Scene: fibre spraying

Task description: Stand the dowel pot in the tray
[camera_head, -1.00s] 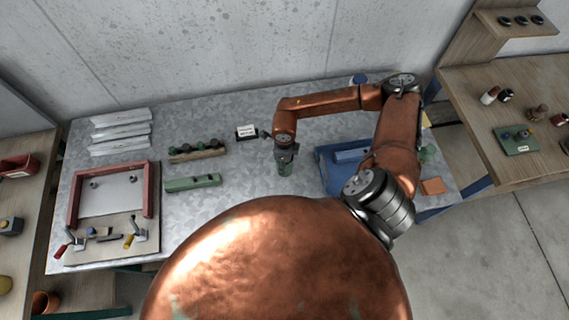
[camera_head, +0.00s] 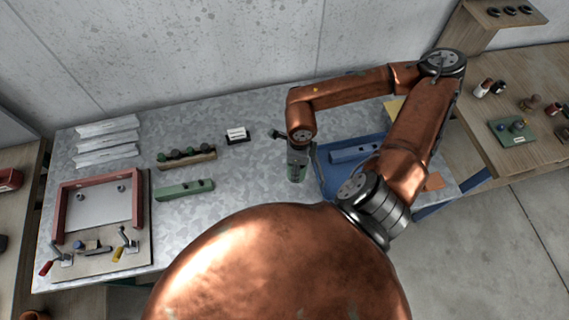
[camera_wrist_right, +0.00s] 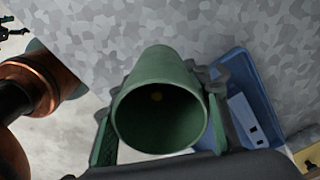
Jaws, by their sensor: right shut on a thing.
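The dowel pot is a green, hollow cylinder (camera_wrist_right: 160,95) in the right wrist view, its open mouth facing the camera. My right gripper (camera_wrist_right: 160,130) is shut around the pot, one finger on each side. In the head view the gripper (camera_head: 299,152) points down with the green pot (camera_head: 297,173) under it, just left of the blue tray (camera_head: 328,180). The tray also shows in the right wrist view (camera_wrist_right: 222,68), to the right of the pot. My right arm covers part of the tray. My left gripper is not in view.
A blue block (camera_head: 352,153) lies in the tray. A green block (camera_head: 185,190), a wooden rack (camera_head: 187,160) and a small sign (camera_head: 236,136) stand to the left. A red-framed fixture (camera_head: 105,205) is at the far left. The metal tabletop (camera_head: 245,170) between is clear.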

